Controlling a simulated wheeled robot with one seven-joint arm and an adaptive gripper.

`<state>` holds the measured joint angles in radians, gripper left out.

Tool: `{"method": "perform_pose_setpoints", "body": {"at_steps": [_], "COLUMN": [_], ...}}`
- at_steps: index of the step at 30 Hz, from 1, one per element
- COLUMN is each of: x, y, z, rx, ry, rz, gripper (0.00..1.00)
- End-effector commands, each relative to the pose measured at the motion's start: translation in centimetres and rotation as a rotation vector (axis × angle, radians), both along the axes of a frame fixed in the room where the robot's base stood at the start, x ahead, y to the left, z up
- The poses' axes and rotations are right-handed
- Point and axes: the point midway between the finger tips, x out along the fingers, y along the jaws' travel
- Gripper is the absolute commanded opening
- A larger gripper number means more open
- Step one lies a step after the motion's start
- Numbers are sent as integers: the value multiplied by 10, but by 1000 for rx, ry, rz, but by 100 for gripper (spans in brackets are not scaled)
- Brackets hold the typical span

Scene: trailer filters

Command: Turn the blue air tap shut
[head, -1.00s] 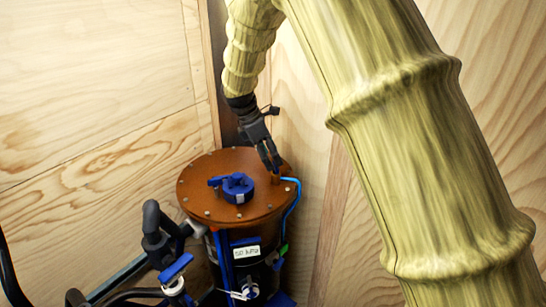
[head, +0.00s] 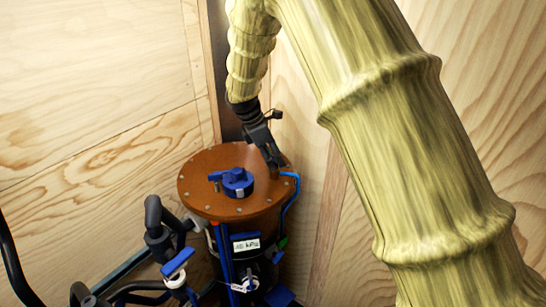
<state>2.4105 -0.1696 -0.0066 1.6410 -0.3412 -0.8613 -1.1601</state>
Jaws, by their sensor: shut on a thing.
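A brown round filter lid (head: 205,200) tops a dark upright canister in the corner. My gripper (head: 275,165) points down at the lid's back right edge, its fingers close together around a small fitting where a light-blue hose (head: 291,195) ends. I take this fitting to be the air tap; the fingers hide most of it, and its handle angle cannot be seen. A blue knob with a side lever (head: 236,182) sits on the lid's middle, apart from my gripper. Another blue-handled valve (head: 178,262) is on the pipework at lower left.
A white label (head: 246,245) with a kPa reading is on the canister's front. Black pipes (head: 155,230) stand close at its left. Plywood walls (head: 90,90) meet behind the canister. My arm covers much of the right side.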

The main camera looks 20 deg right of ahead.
Motion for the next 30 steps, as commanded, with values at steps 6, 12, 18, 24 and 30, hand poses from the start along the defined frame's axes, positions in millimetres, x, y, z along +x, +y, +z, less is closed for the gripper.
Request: {"method": "perform_pose_setpoints", "body": {"at_steps": [6, 12, 18, 24, 30], "x": [0, 1, 2, 3, 4], "y": [0, 0, -1, -1, -2], "z": [-1, 0, -1, -2, -2], "rx": [1, 0, 2, 1, 1], "ry": [1, 2, 3, 4, 3], "rz": [-24, -113, -272, -462, -652], "gripper": [22, 22, 22, 22, 22]}}
